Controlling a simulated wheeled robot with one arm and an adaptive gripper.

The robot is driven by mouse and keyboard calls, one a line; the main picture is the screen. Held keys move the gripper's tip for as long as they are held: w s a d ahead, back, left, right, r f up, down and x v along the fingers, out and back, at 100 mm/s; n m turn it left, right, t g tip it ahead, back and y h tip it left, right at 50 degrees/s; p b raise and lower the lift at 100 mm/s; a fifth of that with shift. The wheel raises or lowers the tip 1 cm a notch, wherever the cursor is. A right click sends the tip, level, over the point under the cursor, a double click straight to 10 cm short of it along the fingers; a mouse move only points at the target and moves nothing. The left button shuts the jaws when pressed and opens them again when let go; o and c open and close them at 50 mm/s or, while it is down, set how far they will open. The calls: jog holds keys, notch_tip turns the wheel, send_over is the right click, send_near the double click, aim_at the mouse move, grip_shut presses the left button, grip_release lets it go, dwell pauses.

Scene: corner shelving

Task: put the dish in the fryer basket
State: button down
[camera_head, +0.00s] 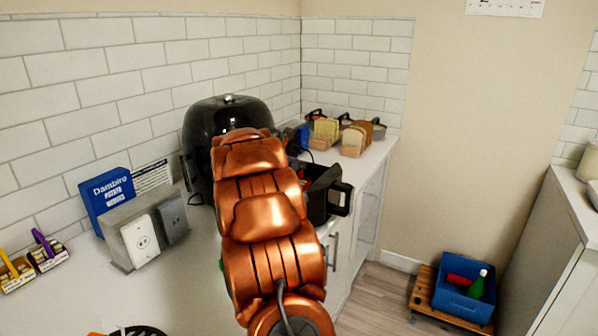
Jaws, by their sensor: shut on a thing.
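The black air fryer (215,118) stands on the counter against the tiled wall, partly covered by my copper-coloured arm. Its black fryer basket (320,203) shows to the right of my arm, out from the fryer body, with its handle (344,198) toward the counter's front edge. I cannot make out the dish.
An outlet box (140,238) and a blue potato wedges package (106,200) stand left of the fryer. Bread in racks (355,138) stands at the back corner. A dark round item (138,331) is cut off at the bottom edge.

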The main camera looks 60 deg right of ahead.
jog(key=shift+f, duration=0.95)
jog(key=shift+f, duration=0.1)
jog(key=c, duration=1.3)
grip_release()
jog(key=shift+a, duration=0.2)
jog(key=b+v, duration=0.3)
jog(key=v, duration=0.8)
jog(key=shift+s+a+r, duration=0.1)
jog(key=shift+a+r, duration=0.15)
jog(key=shift+a, duration=0.05)
